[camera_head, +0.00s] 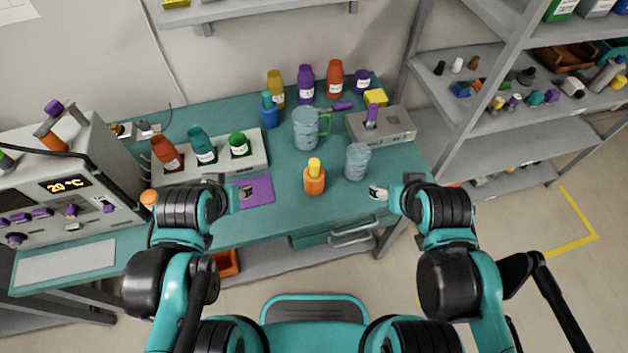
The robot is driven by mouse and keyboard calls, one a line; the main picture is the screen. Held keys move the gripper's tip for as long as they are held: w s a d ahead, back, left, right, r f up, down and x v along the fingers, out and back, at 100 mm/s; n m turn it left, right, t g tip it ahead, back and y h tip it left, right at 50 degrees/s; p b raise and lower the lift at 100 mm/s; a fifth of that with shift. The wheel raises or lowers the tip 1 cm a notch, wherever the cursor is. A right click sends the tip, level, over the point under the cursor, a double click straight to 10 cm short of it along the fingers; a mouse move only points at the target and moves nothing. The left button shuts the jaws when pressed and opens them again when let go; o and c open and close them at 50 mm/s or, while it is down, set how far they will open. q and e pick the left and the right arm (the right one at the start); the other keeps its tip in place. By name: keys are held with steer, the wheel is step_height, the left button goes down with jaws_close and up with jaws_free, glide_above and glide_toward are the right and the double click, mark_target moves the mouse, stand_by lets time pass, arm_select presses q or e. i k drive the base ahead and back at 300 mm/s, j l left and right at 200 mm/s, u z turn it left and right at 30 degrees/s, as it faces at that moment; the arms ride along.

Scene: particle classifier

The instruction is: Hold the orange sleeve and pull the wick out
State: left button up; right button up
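A small orange sleeve (314,185) stands upright near the front middle of the teal table. A yellow cylinder (314,165), which looks like the wick, sticks up from its top. My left gripper (246,192) is to its left, over a purple mat, and apart from it. My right gripper (377,192) is to its right, near the table's front edge, also apart from it. Both grippers are too small in the picture to tell whether their fingers are open. Neither visibly holds anything.
A clear beaker (356,162) stands right of the sleeve, and a jug (306,130) stands behind. A white rack (205,160) of bottles is at left. A grey block (380,124) is at right. Bottles line the back. The table just around the sleeve is clear.

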mark_target(314, 164)
steer(key=l+u, duration=0.1)
steer(key=u, duration=0.45)
steer(key=k+l+u, duration=0.1)
steer(key=l+u, duration=0.2)
steer(key=k+l+u, duration=0.1)
steer(key=l+u, duration=0.25)
steer(key=k+l+u, duration=0.15)
steer(key=l+u, duration=0.15)
steer(key=k+l+u, duration=0.1)
steer(key=k+l, duration=0.3)
steer(key=l, duration=0.25)
steer(key=k+l+u, duration=0.1)
steer(key=k+l, duration=0.35)
steer(key=l, duration=0.15)
